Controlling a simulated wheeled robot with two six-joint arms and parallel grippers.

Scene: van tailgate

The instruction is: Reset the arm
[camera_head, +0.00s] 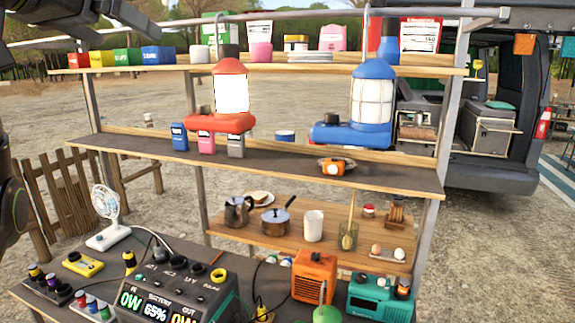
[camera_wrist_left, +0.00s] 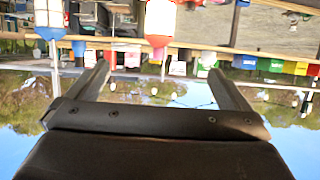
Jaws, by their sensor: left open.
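My left gripper (camera_head: 112,20) reaches in at the top left corner of the head view, dark and partly cut off by the frame edge. It is high up, in front of the upper shelf's left end. In the left wrist view its two fingers (camera_wrist_left: 157,72) stand wide apart with nothing between them. That view is upside down and shows the shelves and lanterns beyond the fingertips. A dark link of my arm shows at the left edge of the head view. My right gripper is in neither view.
A red lantern (camera_head: 231,92) and a blue lantern (camera_head: 372,92) are at the shelving. Its upper shelf (camera_head: 130,68) holds coloured boxes. A van stands behind right.

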